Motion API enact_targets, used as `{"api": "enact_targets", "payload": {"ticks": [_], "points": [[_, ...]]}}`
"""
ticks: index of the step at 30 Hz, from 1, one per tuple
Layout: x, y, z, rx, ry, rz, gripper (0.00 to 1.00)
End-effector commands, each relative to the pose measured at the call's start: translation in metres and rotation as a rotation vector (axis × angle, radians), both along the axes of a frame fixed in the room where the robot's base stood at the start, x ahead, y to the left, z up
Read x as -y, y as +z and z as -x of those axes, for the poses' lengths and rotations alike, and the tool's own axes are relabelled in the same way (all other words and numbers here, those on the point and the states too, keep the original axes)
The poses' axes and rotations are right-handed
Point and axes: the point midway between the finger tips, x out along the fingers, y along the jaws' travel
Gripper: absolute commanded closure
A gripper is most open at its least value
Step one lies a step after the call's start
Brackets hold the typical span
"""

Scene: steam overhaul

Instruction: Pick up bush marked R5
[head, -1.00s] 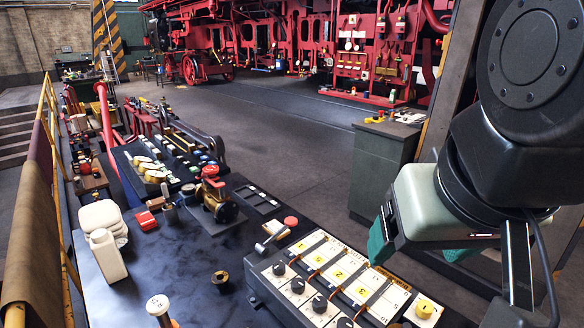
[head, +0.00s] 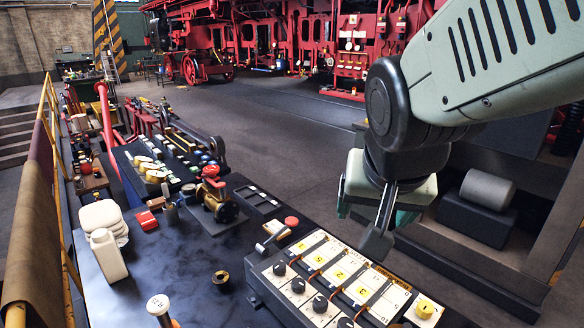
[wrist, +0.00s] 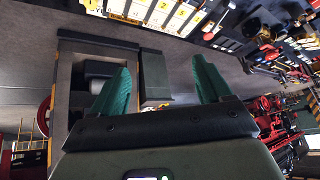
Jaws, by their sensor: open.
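A small dark ring with a brassy inner edge (head: 220,279) stands on the dark bench top in the head view, left of the control box. It looks like a bush, but no R5 mark is readable on it. My gripper (head: 374,212) is in the air beyond and right of the control box, well away from the ring. In the wrist view my gripper (wrist: 160,68) has its two teal fingers wide apart with nothing between them. I cannot make out the ring in the wrist view.
The control box (head: 335,283) with numbered yellow labels and black knobs stands on the bench front right. A red-topped valve (head: 214,190), white bottle (head: 108,256) and white-capped post (head: 158,305) stand around the ring. Bench top near the ring is clear.

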Motion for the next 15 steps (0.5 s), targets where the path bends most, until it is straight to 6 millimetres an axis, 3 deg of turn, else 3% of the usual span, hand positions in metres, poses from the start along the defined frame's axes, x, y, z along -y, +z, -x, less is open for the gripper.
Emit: {"api": "enact_targets", "payload": {"ticks": [1, 6, 12, 15], "points": [[-0.007, -0.016, -0.020, -0.005, -0.019, -0.022, 0.22], [-0.038, -0.066, -0.077, 0.019, -0.088, -0.158, 0.22], [-0.090, -0.139, -0.121, 0.002, -0.168, -0.407, 0.22], [-0.120, -0.176, -0.133, -0.031, -0.221, -0.564, 0.22]]}}
